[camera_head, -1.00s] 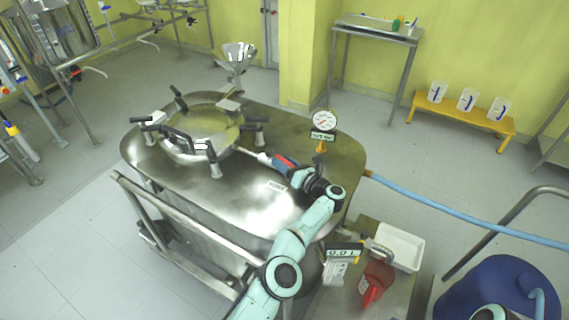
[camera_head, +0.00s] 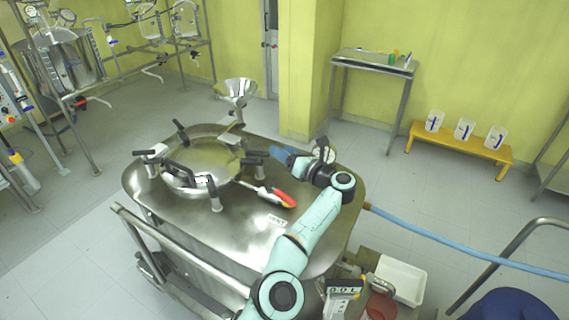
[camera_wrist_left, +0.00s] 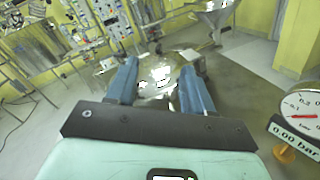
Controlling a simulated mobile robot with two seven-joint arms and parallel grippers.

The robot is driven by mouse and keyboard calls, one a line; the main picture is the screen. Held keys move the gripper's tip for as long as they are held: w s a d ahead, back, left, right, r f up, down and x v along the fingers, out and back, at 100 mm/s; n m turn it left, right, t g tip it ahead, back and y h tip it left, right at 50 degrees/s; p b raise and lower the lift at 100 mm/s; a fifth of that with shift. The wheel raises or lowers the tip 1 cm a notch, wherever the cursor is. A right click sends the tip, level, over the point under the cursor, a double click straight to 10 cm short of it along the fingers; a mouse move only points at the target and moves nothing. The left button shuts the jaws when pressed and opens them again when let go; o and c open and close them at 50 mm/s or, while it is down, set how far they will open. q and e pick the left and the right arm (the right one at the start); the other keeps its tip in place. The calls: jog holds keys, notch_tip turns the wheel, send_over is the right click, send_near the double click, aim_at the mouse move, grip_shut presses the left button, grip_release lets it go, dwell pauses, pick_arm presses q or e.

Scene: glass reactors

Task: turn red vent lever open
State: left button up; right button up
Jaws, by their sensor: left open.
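The red vent lever (camera_head: 284,199) is on top of the steel vessel (camera_head: 255,240), at the end of a short pipe beside the round hatch, behind the VENT label (camera_head: 277,221). It points right and slightly toward the front. My left gripper (camera_head: 279,152) is above and behind the lever, apart from it, with its blue fingers pointing left toward the hatch. In the left wrist view its fingers (camera_wrist_left: 158,78) are spread, with nothing between them. The lever cannot be made out there. My right gripper is not in view.
The hatch (camera_head: 204,163) with black-handled clamps lies left of my gripper. A pressure gauge (camera_wrist_left: 297,108) reading 0.00 bar stands close on the right in the wrist view. A steel funnel (camera_head: 236,88) rises behind the vessel. A blue hose (camera_head: 440,232) runs off right.

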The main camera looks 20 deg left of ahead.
pick_arm(q)
jog(key=shift+r, duration=0.65)
